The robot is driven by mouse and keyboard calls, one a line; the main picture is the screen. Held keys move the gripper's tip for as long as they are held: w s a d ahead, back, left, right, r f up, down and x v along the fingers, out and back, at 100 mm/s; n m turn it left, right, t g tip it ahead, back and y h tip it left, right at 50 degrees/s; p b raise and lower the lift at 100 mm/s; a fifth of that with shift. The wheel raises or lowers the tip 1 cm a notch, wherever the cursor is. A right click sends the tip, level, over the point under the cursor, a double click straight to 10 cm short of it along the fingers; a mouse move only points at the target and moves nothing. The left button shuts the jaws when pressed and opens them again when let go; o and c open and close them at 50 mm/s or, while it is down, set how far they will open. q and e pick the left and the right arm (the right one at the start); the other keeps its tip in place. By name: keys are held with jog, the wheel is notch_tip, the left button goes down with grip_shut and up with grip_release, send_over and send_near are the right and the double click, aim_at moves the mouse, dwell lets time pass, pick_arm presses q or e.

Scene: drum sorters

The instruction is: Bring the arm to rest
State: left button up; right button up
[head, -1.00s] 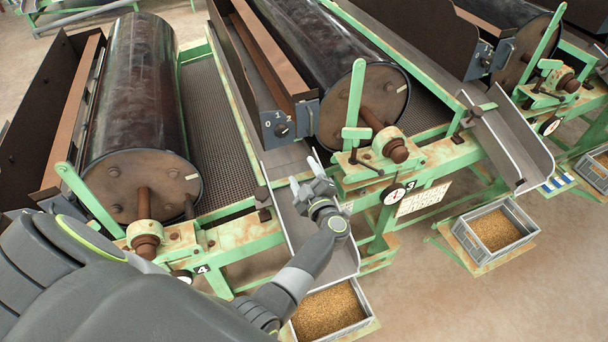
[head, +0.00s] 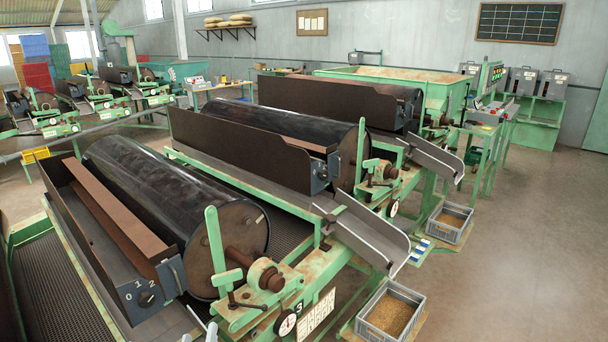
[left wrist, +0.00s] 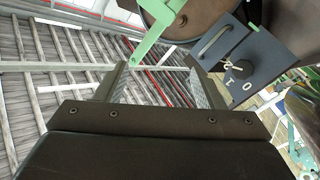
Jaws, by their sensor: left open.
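My left gripper (head: 205,326) shows only as pale fingertips at the bottom edge of the head view, in front of the nearest drum sorter. The rest of that arm is out of the frame. In the left wrist view its two fingers (left wrist: 157,68) stand apart with nothing between them. Beyond them is a background of slats or beams. My right gripper is not in view.
The nearest sorter's drum (head: 175,205) and its knob panel (head: 148,296) lie close to the left fingertips; a knob panel (left wrist: 240,66) also shows right of the fingers in the wrist view. A grain crate (head: 390,312) stands lower right. Floor at right is clear.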

pick_arm(q)
jog(key=s+f+m+g+h, duration=0.2)
jog(key=s+f+m+g, duration=0.15)
jog(key=s, duration=0.45)
jog(key=s+f+m+g+h, duration=0.2)
jog(key=s+m+g, duration=0.25)
jog(key=s, duration=0.25)
jog(key=s+a+n+g+y, duration=0.1)
jog(key=s+a+g+y, duration=0.2)
jog(key=s, duration=0.6)
jog(key=s+a+g+y, duration=0.1)
jog(key=s+a+g, duration=0.3)
jog(key=s, duration=0.4)
notch_tip(320, 180, down, 25)
jog(key=a+g+b, duration=0.1)
jog(key=b, duration=0.2)
jog(key=s+d+f+g+b, duration=0.1)
jog(key=s+f, duration=1.4)
jog(key=f, duration=0.4)
jog(key=shift+s+f+g+b, duration=0.3)
jog(key=shift+s+b, duration=0.05)
jog(key=shift+b, duration=0.05)
